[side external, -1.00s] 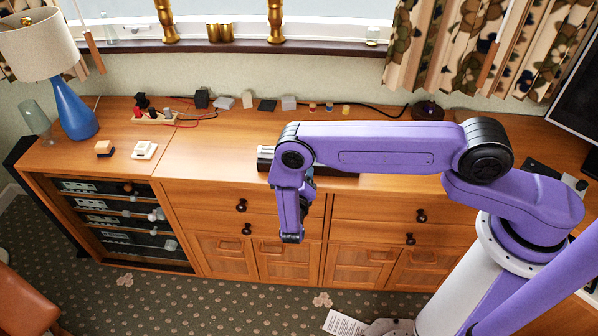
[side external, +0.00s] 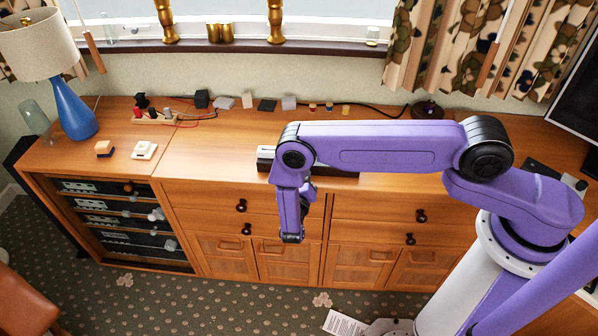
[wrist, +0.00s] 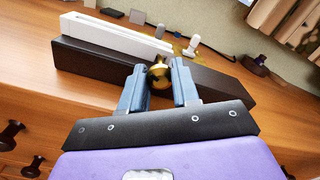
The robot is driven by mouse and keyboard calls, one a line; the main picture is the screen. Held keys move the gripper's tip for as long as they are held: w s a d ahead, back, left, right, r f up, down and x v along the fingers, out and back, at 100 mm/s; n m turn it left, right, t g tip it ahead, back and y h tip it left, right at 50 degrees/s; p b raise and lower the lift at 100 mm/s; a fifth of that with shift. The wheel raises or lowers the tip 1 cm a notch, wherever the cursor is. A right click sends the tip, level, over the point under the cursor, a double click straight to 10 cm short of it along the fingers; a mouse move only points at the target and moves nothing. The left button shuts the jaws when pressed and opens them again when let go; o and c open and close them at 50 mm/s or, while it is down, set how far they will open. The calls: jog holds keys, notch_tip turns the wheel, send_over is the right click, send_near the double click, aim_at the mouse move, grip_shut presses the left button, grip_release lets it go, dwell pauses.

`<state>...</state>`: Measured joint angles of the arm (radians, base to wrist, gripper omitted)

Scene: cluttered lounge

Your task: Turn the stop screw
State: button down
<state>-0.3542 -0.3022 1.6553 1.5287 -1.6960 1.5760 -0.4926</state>
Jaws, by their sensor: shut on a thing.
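The stop screw, a round brass knob (wrist: 159,72), is on the near face of a long dark block in the wrist view. My gripper (wrist: 158,68) has its two blue-grey fingers on either side of the knob and is shut on it. The dark block (wrist: 95,62) carries a white strip (wrist: 115,34) along its top. In the side external view, the dark block (side external: 346,175) lies at the cabinet's front edge, mostly behind my arm. My gripper is mostly hidden there, and the knob cannot be seen.
The wooden cabinet top (side external: 215,160) is clear to the left of the block. Several small items and cables lie along the wall. A cream switch-like piece (side external: 144,150) and a blue lamp (side external: 72,108) stand at the left. Dark drawer knobs (side external: 241,205) stick out below.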

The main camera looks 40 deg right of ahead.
jog(key=m, duration=0.7)
jog(key=shift+s, duration=0.1)
jog(key=m, duration=0.6)
jog(key=shift+m, duration=0.3)
dwell(0.3)
jog(key=c, duration=0.8)
grip_release()
jog(key=shift+s, duration=0.1)
jog(key=v, duration=1.7)
jog(key=shift+a+r, duration=0.15)
jog(key=shift+r, duration=0.05)
